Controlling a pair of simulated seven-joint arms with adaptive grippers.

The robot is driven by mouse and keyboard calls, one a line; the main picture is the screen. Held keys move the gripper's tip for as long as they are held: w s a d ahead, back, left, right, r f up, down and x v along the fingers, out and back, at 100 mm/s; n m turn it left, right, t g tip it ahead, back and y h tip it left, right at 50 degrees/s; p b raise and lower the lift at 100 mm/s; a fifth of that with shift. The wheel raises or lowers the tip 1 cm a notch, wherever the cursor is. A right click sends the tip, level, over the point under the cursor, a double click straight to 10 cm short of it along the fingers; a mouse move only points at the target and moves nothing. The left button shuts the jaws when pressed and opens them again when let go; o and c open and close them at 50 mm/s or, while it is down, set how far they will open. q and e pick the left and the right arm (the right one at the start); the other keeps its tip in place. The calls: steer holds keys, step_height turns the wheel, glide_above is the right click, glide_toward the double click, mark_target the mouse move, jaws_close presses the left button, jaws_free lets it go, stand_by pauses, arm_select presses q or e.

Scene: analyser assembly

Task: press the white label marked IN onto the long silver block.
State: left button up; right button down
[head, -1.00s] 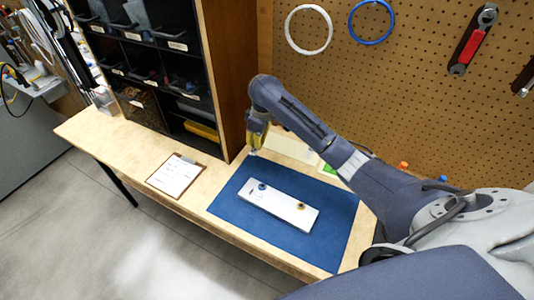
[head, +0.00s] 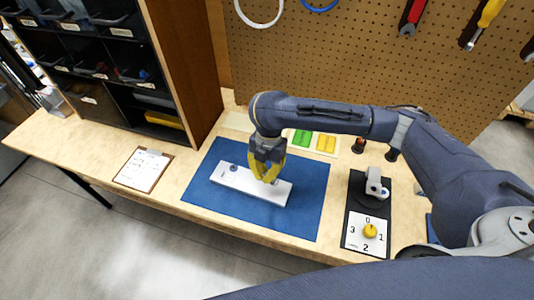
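The long silver block (head: 238,183) lies flat on a blue mat (head: 300,203), with a round blue fitting (head: 233,168) near its left end. My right gripper (head: 268,180) points down over the right part of the block, its yellow fingers hiding part of that end. I cannot tell whether the fingers touch the block, or whether they are shut or hold anything. I cannot make out a white label marked IN. My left gripper is out of view.
A clipboard (head: 143,169) lies left of the mat. Green (head: 301,138) and yellow (head: 326,143) pieces lie behind the mat. A bin shelf (head: 110,60) stands back left. The mat's front is clear.

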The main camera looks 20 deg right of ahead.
mark_target(264, 191)
steer(key=shift+a+r+n, duration=0.1)
steer(key=shift+a+n, duration=0.05)
steer(key=shift+n, duration=0.25)
steer(key=shift+a, duration=0.1)
steer(key=shift+n, duration=0.3)
steer(key=shift+f, duration=2)
steer(key=shift+f, duration=1.8)
stand_by(3.3)
